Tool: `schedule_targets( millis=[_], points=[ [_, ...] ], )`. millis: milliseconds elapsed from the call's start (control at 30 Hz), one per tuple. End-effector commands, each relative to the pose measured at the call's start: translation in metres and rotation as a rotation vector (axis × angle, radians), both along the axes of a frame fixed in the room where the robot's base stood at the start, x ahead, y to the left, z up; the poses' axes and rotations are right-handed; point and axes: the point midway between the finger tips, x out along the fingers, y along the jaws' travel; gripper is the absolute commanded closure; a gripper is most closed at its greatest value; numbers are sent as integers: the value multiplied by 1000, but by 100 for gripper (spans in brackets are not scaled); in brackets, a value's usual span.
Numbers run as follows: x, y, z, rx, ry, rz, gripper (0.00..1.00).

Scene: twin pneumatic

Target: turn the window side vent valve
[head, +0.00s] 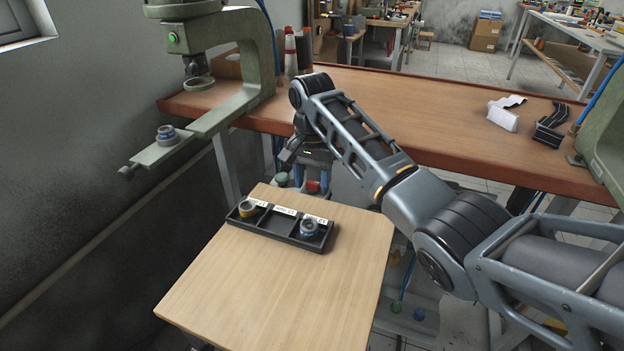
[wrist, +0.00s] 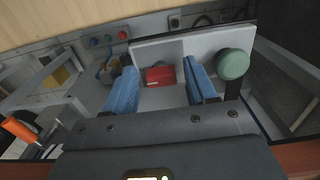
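My gripper (head: 306,184) points down in the gap between the workbench and the small wooden table, below the window-side press (head: 240,75). Its two blue fingers stand apart in the wrist view (wrist: 160,85), with nothing held between them. A red block-shaped part (wrist: 160,76) on a pale panel shows between the fingers, beyond the tips; it also shows in the head view (head: 313,186). It may be the vent valve's handle, but I cannot tell for sure. A round green knob (wrist: 233,64) is just right of the right finger; it also shows in the head view (head: 283,179).
The wooden table (head: 270,290) holds a black tray (head: 278,231) with rings. Small coloured knobs (wrist: 108,39) and an orange handle-like part (wrist: 20,128) are left of the fingers. The workbench (head: 420,110) edge is close behind my gripper.

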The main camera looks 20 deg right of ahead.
Motion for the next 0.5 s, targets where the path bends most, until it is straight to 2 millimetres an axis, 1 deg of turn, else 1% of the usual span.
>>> schedule_targets(
  millis=[33, 67, 500],
  points=[
    [0, 0, 0, 0, 0, 0, 49],
    [0, 0, 0, 0, 0, 0, 52],
    [0, 0, 0, -1, 1, 0, 94]
  ],
)
